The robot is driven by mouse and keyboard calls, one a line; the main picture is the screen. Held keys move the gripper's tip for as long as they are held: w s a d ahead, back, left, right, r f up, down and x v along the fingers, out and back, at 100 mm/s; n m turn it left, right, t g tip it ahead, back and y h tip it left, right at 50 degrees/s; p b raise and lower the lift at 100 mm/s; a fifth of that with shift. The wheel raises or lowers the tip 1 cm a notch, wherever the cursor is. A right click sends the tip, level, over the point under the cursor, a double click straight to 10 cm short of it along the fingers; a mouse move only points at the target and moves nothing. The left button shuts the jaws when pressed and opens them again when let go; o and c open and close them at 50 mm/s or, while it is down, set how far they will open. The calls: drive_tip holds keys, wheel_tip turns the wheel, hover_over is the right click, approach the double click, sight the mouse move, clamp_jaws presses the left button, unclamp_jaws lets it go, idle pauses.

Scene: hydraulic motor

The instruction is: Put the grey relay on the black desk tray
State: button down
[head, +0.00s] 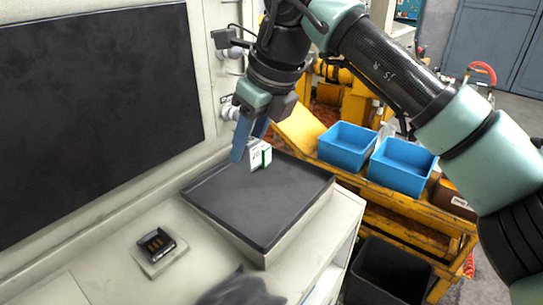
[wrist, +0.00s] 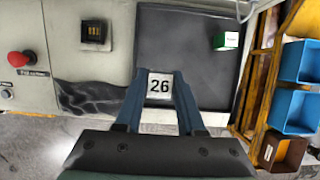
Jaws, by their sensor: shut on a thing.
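My gripper (head: 249,147) is shut on a small pale grey block with a "26" on its face, which I take for the relay (wrist: 159,86). In the wrist view it sits between the blue fingertips. In the head view it is largely hidden by the fingers, and I cannot tell how much of the white patch beside them belongs to it. The black desk tray (head: 232,203) lies on the pale bench, with my gripper over its back part. In the wrist view the tray (wrist: 186,75) lies behind and right of the relay. The height above it is unclear.
A green and white box (wrist: 226,40) stands on the tray's right side. A black part with gold contacts (head: 157,244) sits on the bench left of the tray. Blue bins (head: 347,146) stand on a yellow cart to the right. A dark screen (head: 95,120) rises at left.

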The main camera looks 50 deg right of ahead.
drive_tip(key=shift+d+f, duration=0.3)
drive_tip(key=shift+f, duration=0.3)
approach(248, 208)
drive_tip(key=x, duration=0.4)
drive_tip(key=shift+w+f, duration=0.15)
drive_tip(key=shift+f, duration=0.2)
drive_tip(key=shift+f, duration=0.1)
drive_tip(key=c, duration=0.5)
unclamp_jaws()
drive_tip(key=v, duration=1.2)
